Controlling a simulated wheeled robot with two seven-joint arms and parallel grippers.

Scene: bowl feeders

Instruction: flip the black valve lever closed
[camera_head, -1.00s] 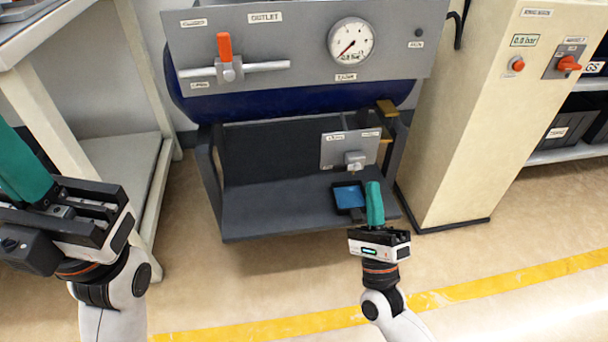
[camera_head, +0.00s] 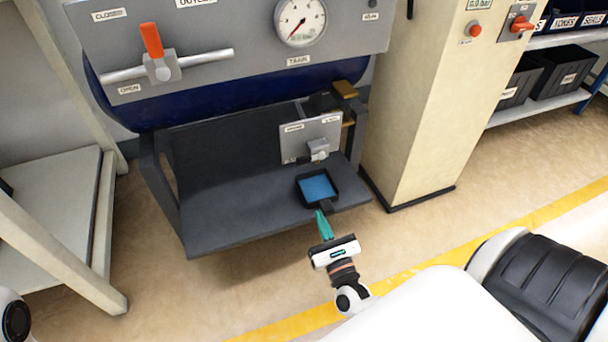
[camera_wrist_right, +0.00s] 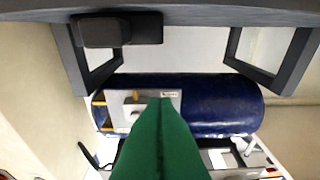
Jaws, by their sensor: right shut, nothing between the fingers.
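The small grey drain panel (camera_head: 296,139) stands at the back right of the dark shelf under the blue tank. A grey valve block (camera_head: 318,147) is on its front. A small dark bar (camera_head: 304,159) shows at the block's lower left, likely the black lever; its exact pose is too small to tell. My right gripper (camera_head: 319,213) has its green fingers shut and empty, at the shelf's front edge by the black tray, below and apart from the valve. In the right wrist view the green fingers (camera_wrist_right: 160,135) are together, and the panel (camera_wrist_right: 170,96) is partly behind them. My left gripper is out of view.
A black tray with a blue inside (camera_head: 318,187) sits on the shelf (camera_head: 235,215) before the valve. Above is an outlet panel with an orange lever (camera_head: 151,40) and a gauge (camera_head: 300,20). A cream cabinet (camera_head: 420,110) stands right. The floor in front is open.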

